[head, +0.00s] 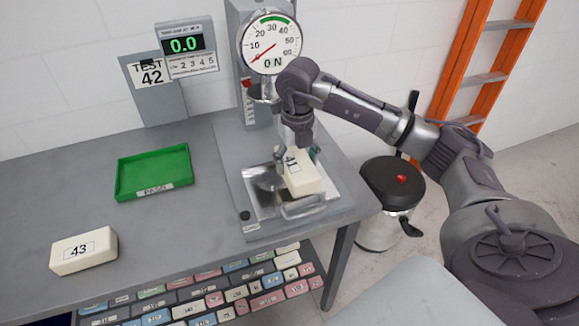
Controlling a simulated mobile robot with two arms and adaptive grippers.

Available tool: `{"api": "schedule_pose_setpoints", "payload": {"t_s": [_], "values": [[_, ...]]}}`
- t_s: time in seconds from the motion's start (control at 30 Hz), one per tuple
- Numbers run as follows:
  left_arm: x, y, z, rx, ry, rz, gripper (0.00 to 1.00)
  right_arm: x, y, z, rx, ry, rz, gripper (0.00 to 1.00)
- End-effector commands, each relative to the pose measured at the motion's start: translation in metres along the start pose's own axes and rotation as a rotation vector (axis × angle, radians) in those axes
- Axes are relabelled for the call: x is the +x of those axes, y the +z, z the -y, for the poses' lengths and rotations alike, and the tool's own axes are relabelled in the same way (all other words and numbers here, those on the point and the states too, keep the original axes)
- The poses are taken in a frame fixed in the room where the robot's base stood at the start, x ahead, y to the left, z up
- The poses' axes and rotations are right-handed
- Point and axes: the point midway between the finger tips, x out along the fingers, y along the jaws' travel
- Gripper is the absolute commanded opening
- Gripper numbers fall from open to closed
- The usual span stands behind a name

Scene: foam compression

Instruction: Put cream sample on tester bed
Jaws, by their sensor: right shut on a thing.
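A cream sample block (303,179) with a label is held by my right gripper (299,158), which comes down over it from above. The block is at the tester bed (266,207), a silver metal plate on the grey tester base. The block looks slightly tilted; I cannot tell whether it touches the bed. Part of the block's upper end is hidden by the gripper. Another cream block (84,251) labelled 43 lies on the table at the left front. My left gripper is not in view.
The tester column carries a dial gauge (271,44) showing 0 N. A display (187,46) reads 0.0 beside a TEST 42 sign (151,73). An empty green PASS tray (154,172) sits on the table. A shelf of coloured blocks (225,297) is below. A black-lidded bin (391,190) stands right.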

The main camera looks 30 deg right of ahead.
Motion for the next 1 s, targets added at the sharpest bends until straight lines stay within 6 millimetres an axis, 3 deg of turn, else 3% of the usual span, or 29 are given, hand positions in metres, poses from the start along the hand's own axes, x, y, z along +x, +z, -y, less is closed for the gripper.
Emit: {"api": "schedule_pose_setpoints", "payload": {"t_s": [0.1, 0.23, 0.53, 0.93, 0.97, 1.0], "values": [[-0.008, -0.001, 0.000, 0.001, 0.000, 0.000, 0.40, 0.008, 0.016, -0.007, 0.000, 0.002, -0.001, 0.54], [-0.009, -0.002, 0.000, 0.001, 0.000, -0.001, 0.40, 0.015, 0.024, -0.009, -0.001, 0.000, 0.000, 0.54], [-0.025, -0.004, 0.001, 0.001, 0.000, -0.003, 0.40, 0.052, 0.024, -0.008, -0.002, -0.001, -0.002, 0.54], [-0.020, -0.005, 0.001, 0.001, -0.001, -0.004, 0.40, 0.060, 0.024, -0.008, -0.002, -0.001, 0.000, 0.54], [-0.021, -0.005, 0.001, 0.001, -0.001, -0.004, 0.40, 0.059, 0.024, -0.008, -0.002, -0.001, 0.001, 0.75], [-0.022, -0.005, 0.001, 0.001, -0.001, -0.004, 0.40, 0.059, 0.024, -0.008, -0.002, -0.001, 0.001, 0.82]]}}
